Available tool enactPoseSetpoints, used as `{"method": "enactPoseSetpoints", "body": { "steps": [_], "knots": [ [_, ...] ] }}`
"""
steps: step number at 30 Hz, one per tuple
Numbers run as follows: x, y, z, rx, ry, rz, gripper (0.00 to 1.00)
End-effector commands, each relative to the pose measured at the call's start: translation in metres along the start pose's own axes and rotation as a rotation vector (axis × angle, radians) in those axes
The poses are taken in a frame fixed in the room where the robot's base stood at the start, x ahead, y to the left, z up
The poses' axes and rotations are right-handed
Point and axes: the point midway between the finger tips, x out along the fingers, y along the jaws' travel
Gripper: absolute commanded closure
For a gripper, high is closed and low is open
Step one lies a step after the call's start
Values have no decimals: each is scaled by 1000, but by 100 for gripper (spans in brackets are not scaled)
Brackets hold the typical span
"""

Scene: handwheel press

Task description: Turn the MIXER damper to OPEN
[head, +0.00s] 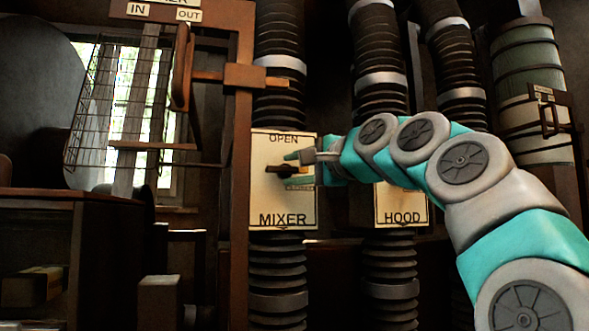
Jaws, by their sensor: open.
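The MIXER damper plate (282,208) is a cream panel on a black ribbed duct, left of centre in the head view. It reads OPEN at its top edge and MIXER at its bottom. Its small dark handle (284,171) sits at mid-plate and lies about horizontal. My gripper (296,170) comes in from the right, in front of the plate. Its fingers are open and lie at the handle, one above and one below its right end. I cannot tell whether they touch it.
A HOOD plate (402,205) hangs on the duct to the right, partly behind my arm. A brown post (237,190) with a crossbar stands just left of the MIXER plate. A wire cage (118,110) is farther left.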

Motion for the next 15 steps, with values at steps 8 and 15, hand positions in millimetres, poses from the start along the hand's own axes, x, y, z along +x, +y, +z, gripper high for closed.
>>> {"method": "enactPoseSetpoints", "body": {
  "steps": [8,15],
  "knots": [
    [0,0,0,0,0,-1,58],
    [0,0,0,0,0,-1,85]
  ]
}}
